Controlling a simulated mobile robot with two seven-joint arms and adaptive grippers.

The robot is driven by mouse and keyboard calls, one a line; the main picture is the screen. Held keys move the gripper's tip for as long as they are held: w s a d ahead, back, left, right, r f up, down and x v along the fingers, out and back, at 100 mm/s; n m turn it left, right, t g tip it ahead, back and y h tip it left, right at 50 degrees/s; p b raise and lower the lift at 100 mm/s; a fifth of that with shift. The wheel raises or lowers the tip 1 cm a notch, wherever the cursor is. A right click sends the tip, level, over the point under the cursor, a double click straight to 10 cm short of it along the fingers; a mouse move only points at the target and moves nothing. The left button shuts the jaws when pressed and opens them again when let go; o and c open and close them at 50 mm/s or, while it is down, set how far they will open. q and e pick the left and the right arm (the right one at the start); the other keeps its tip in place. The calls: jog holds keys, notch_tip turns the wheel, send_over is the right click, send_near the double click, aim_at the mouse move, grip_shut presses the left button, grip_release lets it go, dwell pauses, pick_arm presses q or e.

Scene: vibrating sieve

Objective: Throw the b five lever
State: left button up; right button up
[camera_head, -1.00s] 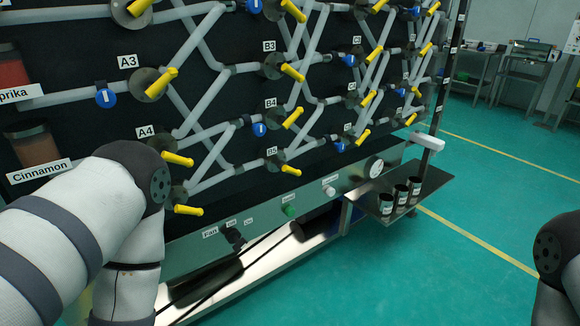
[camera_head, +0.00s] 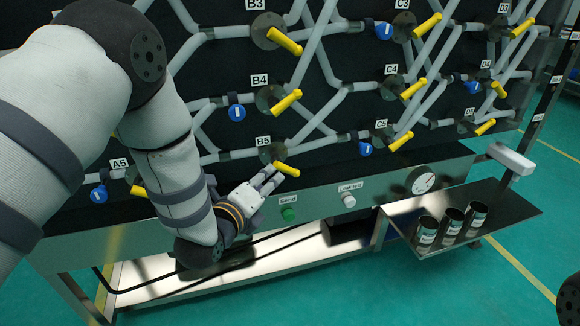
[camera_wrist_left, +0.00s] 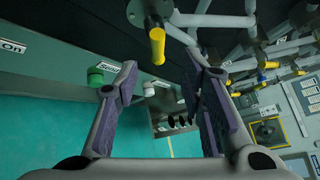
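The B5 lever (camera_head: 286,168) is a yellow handle on a dark round flange, just right of the "B5" label (camera_head: 264,140). It points right and slightly down in the head view. My left gripper (camera_head: 272,182) is just below and left of the handle. In the left wrist view the gripper (camera_wrist_left: 163,72) is open with two purple-padded fingers spread apart. A yellow lever, seemingly B5 (camera_wrist_left: 157,46), shows there beyond the fingertips, in line with the gap. The gripper holds nothing. My right gripper is out of view.
The B4 lever (camera_head: 287,101) is above and the C5 lever (camera_head: 401,141) to the right. A green button (camera_head: 288,214) and a grey button (camera_head: 348,199) sit just below on the metal rail. A shelf (camera_head: 486,212) with dark cups stands at lower right.

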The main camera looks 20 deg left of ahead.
aim_at(280, 170)
pick_arm(q)
jog(key=x, duration=0.3)
jog(key=b+x, duration=0.1)
jog(key=x, duration=0.3)
jog(key=b+x, duration=0.1)
jog(key=x, duration=0.2)
jog(key=shift+w+a+f, duration=0.1)
jog(key=shift+w+f, duration=0.15)
jog(key=shift+f, duration=0.15)
jog(key=shift+w, duration=0.4)
jog(key=shift+r, duration=0.1)
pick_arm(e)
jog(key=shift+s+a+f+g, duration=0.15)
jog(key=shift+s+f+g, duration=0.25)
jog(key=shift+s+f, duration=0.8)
pick_arm(q)
grip_shut()
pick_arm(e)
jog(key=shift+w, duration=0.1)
